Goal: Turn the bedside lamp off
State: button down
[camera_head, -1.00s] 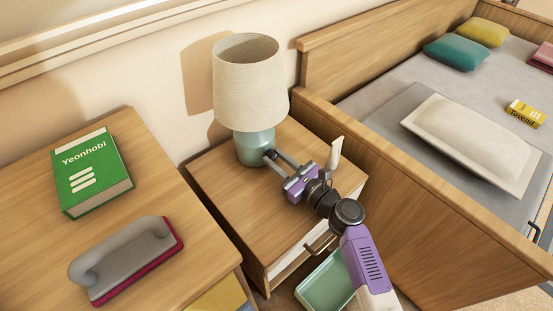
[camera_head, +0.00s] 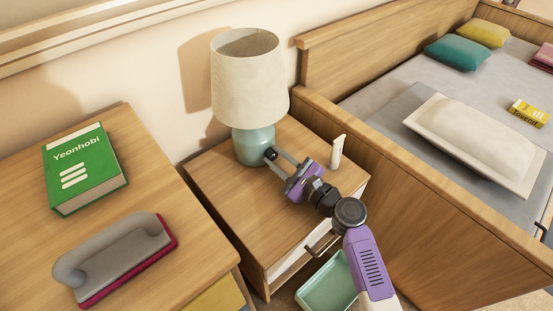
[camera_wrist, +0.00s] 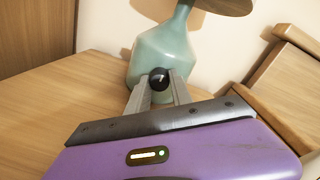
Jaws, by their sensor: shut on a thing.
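The bedside lamp (camera_head: 250,90) stands upright on the wooden nightstand (camera_head: 232,205), with a cream shade and a teal base (camera_head: 254,146). The base also shows in the wrist view (camera_wrist: 165,52). A round black knob (camera_wrist: 159,78) sits low on the front of the base. My gripper (camera_head: 272,156) reaches in from the lower right, and its two fingertips (camera_wrist: 158,82) are shut on the knob. The fingers hide the sides of the knob. I see no clear glow from the shade.
A white tube (camera_head: 337,152) stands on the nightstand beside my gripper. A desk at left holds a green book (camera_head: 85,170) and a grey and red brush (camera_head: 115,260). The bed's wooden side (camera_head: 400,190) is at right. A green bin (camera_head: 328,283) is below.

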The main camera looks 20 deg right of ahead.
dwell(0.4)
jog(key=c, duration=1.1)
grip_release()
jog(key=shift+c, duration=0.2)
jog(key=shift+p+v, duration=0.6)
jog(key=shift+v, duration=3.35)
